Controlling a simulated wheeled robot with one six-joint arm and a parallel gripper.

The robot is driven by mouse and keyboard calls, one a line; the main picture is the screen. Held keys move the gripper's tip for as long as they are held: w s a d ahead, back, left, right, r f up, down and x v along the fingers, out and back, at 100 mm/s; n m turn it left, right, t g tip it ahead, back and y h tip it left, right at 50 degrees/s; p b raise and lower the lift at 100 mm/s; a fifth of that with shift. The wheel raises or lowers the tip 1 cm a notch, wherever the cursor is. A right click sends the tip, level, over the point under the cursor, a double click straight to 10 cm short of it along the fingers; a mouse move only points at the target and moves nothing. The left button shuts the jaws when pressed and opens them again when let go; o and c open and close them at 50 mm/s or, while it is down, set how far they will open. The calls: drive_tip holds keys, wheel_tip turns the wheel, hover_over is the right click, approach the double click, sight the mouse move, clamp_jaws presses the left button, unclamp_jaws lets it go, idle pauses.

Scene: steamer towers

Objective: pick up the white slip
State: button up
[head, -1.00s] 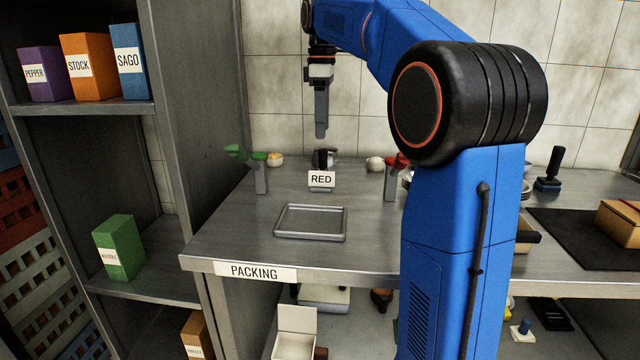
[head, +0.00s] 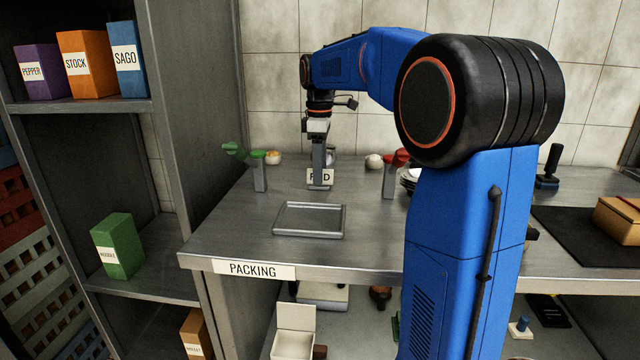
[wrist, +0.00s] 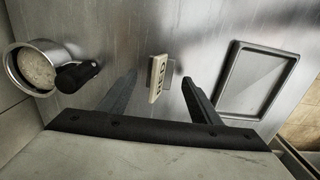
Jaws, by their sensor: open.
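The white slip (head: 327,178) marked RED stands on the packing table, behind the shallow grey tray, partly hidden by my gripper in the head view. My gripper (head: 318,182) points down at it with its jaws open. In the wrist view the slip (wrist: 158,74) shows between the two open fingers (wrist: 159,84), with a gap on each side. The slip looks apart from both fingers, and nothing is held.
The grey tray (head: 309,205) lies in front. Stands with a green top (head: 259,170) and a red top (head: 391,178) flank the slip. A metal pot (wrist: 18,72) with a black handle is close by. A shelf unit (head: 168,130) rises at the left.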

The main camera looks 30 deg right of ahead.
drive_tip(key=shift+f, duration=1.15)
drive_tip(key=c, duration=1.2)
wheel_tip(320, 180, up, 10)
drive_tip(key=shift+r, duration=0.1)
